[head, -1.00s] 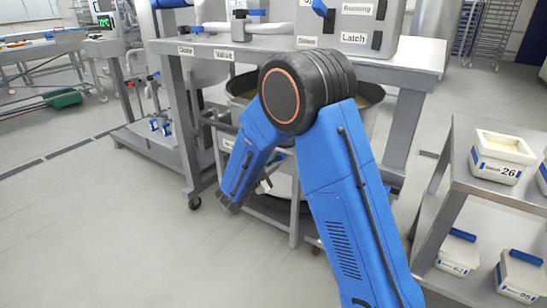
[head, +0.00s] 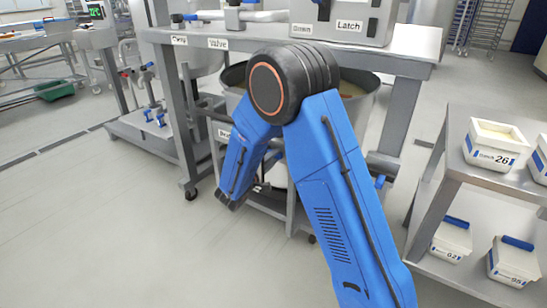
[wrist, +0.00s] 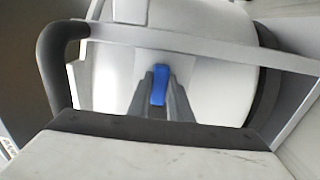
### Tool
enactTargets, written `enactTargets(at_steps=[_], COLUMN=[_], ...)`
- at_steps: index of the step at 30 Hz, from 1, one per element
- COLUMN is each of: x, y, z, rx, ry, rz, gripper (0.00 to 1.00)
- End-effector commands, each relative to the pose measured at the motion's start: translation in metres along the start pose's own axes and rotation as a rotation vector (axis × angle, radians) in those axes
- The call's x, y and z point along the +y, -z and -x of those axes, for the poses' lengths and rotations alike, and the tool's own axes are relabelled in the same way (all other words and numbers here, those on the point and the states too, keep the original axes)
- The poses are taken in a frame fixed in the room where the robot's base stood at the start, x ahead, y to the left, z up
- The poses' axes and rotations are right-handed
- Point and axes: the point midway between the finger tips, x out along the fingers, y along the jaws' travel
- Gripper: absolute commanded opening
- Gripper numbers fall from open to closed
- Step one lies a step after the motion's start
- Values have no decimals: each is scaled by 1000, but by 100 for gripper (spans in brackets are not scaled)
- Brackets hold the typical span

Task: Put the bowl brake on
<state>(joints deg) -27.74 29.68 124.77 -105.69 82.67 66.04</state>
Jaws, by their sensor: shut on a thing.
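The big steel bowl (head: 362,104) stands in a wheeled frame under the steel machine table, with pale contents showing inside. My arm crosses in front of it and hides much of the bowl and frame. In the wrist view, a small blue lever (wrist: 159,88) sits between the fingertips of my gripper (wrist: 160,76). The gripper is shut on this lever, in front of a pale rounded surface. A label on the frame beside my forearm is partly legible, perhaps for the brake. In the head view my gripper is mostly hidden by the forearm.
A grey bar (wrist: 215,48) and a dark curved handle (wrist: 52,58) lie close around the gripper. The machine table (head: 410,45) is above the bowl. A shelf cart (head: 460,150) with white labelled tubs stands at the right.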

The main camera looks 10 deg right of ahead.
Motion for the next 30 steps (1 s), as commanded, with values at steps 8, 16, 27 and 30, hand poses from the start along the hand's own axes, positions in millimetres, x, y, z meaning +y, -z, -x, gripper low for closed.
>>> enactTargets(at_steps=[8,16,27,30], x=[-2,-1,-1,-1], y=[-1,-1,0,1], z=[0,0,8,21], rx=[-1,-1,0,3], ry=[2,2,1,0], rz=[-6,-5,-5,-5], gripper=[0,38,38,38])
